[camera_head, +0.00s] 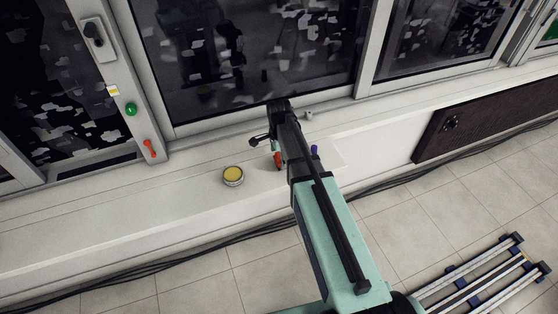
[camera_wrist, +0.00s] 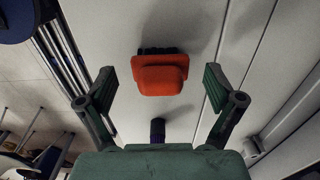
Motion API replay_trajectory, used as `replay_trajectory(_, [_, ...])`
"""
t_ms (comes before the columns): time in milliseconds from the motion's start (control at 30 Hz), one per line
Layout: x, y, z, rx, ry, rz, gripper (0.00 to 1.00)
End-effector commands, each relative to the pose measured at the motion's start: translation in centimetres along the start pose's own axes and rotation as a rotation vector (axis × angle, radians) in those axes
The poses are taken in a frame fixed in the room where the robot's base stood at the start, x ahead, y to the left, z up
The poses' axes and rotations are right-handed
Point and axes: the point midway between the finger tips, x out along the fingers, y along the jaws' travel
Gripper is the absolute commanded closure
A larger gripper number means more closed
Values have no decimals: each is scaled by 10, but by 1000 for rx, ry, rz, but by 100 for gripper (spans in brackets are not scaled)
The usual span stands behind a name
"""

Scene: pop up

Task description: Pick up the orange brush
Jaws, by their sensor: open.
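The orange brush (camera_wrist: 160,78) shows in the wrist view as an orange block with dark bristles along its far edge. It lies on the white windowsill. In the head view it is a small orange patch (camera_head: 278,160), partly hidden by my arm. My gripper (camera_wrist: 160,80) is open, with one finger on each side of the brush in the wrist view and visible gaps on both sides. I cannot tell how far above the brush the fingertips are. Nothing is held.
A round tin with a yellow top (camera_head: 233,175) stands on the sill left of the brush. A purple cylinder (camera_wrist: 158,131) stands close to the brush, nearer my palm in the wrist view. The window frame (camera_head: 240,117) rises behind. The sill's left part is clear.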

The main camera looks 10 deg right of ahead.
Motion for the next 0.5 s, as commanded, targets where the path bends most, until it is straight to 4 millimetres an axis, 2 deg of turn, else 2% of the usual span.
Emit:
replay_trajectory(133, [17,0,0,0,0,1,8])
replay_trajectory(400, [22,0,0,0,0,-1,8])
replay_trajectory(433, [22,0,0,0,0,-1,12])
replay_trajectory(500, [22,0,0,0,0,-1,37])
